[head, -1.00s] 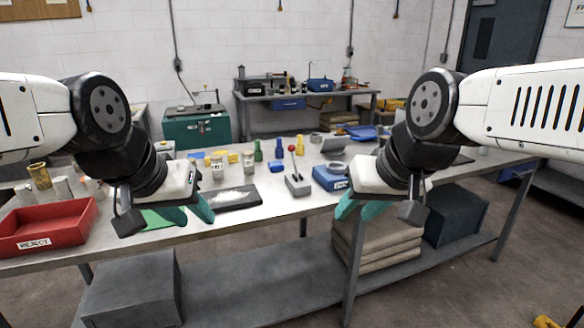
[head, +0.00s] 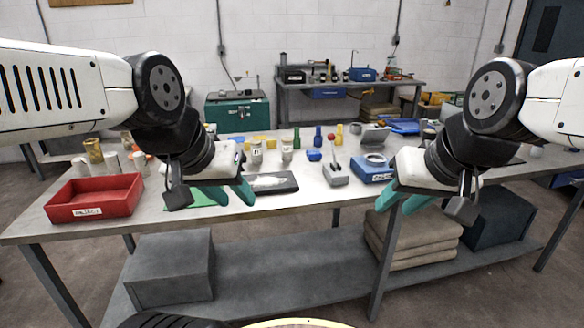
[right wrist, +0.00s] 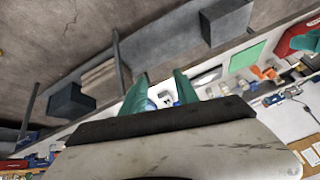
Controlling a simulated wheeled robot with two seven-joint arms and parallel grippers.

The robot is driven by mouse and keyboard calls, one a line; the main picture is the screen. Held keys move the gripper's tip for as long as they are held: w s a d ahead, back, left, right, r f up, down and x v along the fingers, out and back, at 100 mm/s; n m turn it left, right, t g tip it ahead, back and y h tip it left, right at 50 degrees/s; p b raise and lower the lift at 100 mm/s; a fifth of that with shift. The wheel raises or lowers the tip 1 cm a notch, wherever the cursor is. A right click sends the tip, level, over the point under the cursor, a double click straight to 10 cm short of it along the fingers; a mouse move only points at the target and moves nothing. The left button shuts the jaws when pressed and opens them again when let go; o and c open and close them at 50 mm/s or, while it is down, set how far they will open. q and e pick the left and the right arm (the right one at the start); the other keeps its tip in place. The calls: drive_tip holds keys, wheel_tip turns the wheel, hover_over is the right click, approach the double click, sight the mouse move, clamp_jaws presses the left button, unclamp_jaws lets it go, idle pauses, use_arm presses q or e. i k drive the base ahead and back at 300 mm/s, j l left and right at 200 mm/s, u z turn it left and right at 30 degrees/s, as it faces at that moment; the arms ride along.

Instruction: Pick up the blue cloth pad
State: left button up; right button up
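A small blue piece (head: 314,155) lies on the workbench, behind and left of a grey box with a red-knobbed lever; it may be the blue cloth pad, but it is too small to be sure. My right gripper (head: 400,208) is open and empty in front of the bench edge, near a labelled blue box. Its two teal fingers are spread apart in the right wrist view (right wrist: 160,92), with nothing between them.
A blue tray (head: 407,126) lies at back right.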

sight(312, 155)
drive_tip(key=i+u, duration=0.35)
drive_tip(key=i+l+u, duration=0.3)
drive_tip(key=i, duration=0.15)
drive_tip(key=i+l+u, duration=0.15)
drive_tip(key=i+u, duration=0.2)
drive_tip(key=i, duration=0.05)
